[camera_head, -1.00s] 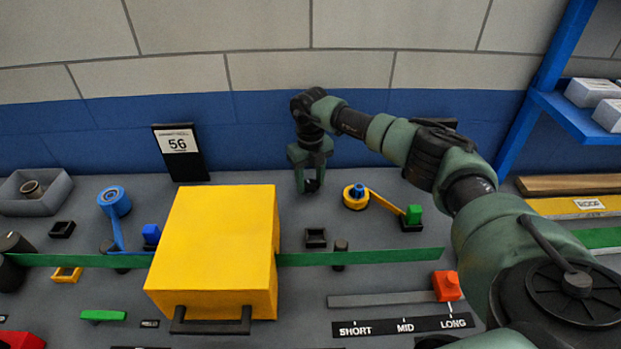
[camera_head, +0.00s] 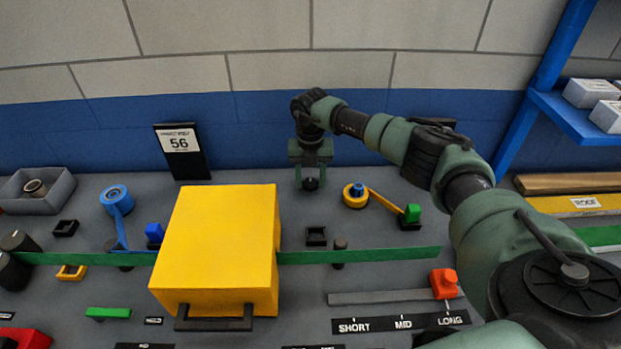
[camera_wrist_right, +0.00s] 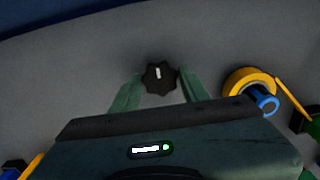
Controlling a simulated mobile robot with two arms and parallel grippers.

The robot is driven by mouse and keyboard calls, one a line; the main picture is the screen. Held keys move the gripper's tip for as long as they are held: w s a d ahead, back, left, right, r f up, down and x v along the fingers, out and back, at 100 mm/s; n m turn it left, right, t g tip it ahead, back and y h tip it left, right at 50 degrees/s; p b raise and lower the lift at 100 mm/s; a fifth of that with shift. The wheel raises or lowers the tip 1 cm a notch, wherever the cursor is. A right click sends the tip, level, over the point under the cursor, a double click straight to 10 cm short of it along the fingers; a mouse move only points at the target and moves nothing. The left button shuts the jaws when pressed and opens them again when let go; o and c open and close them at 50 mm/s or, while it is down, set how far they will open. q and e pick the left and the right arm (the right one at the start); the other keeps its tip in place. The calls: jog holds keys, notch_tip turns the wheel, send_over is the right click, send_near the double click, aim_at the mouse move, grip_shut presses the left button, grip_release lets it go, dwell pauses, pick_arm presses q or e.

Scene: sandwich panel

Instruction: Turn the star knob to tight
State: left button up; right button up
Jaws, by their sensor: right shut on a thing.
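The star knob (camera_wrist_right: 159,77) is black with a lobed rim and a white mark on top. In the right wrist view it sits between the fingers of my right gripper (camera_wrist_right: 158,92), which is shut on it. In the head view the knob (camera_head: 310,184) shows as a dark round shape between the fingertips of the right gripper (camera_head: 311,181), behind the yellow box. No label saying tight is readable near the knob. My left gripper is not in view.
A large yellow box (camera_head: 215,245) with a black handle stands in front, on a green strip (camera_head: 365,255). A yellow roll with a blue hub (camera_head: 355,195) and its strap lie right of the gripper. A slider with a red knob (camera_head: 444,284) is at front right.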

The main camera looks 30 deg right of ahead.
aim_at(311, 183)
jog(key=shift+w+d+r, duration=0.1)
jog(key=shift+w+r, duration=0.05)
jog(key=o, duration=1.4)
jog(key=shift+c, duration=0.2)
jog(key=shift+r+b, duration=0.8)
jog(key=shift+r, duration=3.05)
